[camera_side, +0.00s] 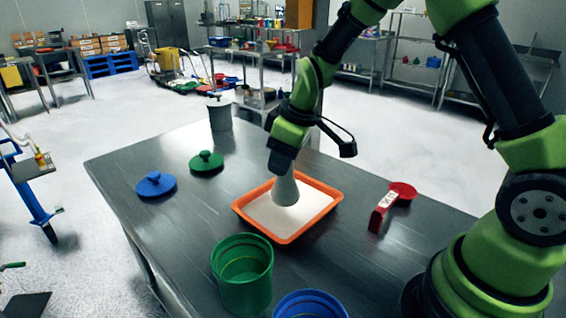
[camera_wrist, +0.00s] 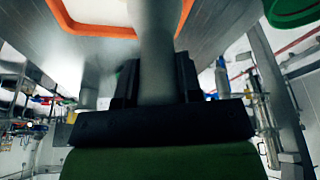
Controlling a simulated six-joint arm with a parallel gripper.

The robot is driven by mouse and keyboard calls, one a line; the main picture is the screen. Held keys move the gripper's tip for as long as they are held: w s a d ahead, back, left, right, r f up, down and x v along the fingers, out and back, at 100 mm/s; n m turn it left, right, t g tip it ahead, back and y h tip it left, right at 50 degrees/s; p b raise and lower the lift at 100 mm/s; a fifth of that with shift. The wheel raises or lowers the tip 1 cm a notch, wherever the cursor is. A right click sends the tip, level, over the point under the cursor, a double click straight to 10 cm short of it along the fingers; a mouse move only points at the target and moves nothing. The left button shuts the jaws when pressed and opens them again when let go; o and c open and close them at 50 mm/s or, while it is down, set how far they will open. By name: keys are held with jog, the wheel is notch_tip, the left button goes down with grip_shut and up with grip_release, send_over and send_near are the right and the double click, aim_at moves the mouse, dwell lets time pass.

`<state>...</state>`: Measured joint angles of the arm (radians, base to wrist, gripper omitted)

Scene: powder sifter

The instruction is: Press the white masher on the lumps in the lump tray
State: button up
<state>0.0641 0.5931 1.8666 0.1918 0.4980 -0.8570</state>
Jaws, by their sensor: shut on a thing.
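The white masher (camera_side: 285,189) is a pale cone-shaped tool, upright, with its wide end down at the powder in the orange lump tray (camera_side: 243,211). My gripper (camera_side: 283,160) is above the tray, shut on the masher's upper part. In the wrist view the masher's shaft (camera_wrist: 157,50) stands between the two dark fingers (camera_wrist: 157,85), and the tray's orange rim (camera_wrist: 90,28) shows beyond it. White powder (camera_side: 312,202) covers the tray floor. I cannot make out separate lumps, and the powder under the masher is hidden.
A green container (camera_side: 242,284) and a blue container (camera_side: 310,305) stand in front of the tray. Blue (camera_side: 156,184) and green (camera_side: 206,162) lids and a grey canister (camera_side: 220,115) are at the left and back. The table's left front is clear.

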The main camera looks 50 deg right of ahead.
dwell(0.3)
jog(key=w+d+f, duration=0.3)
jog(key=f, duration=0.3)
jog(key=shift+d+f, duration=0.2)
jog(key=shift+d, duration=0.2)
jog(key=shift+f, duration=0.6)
dwell(0.9)
dwell(0.4)
notch_tip(320, 180, up, 8)
jog(key=shift+f, duration=0.2)
dwell(0.4)
dwell(0.7)
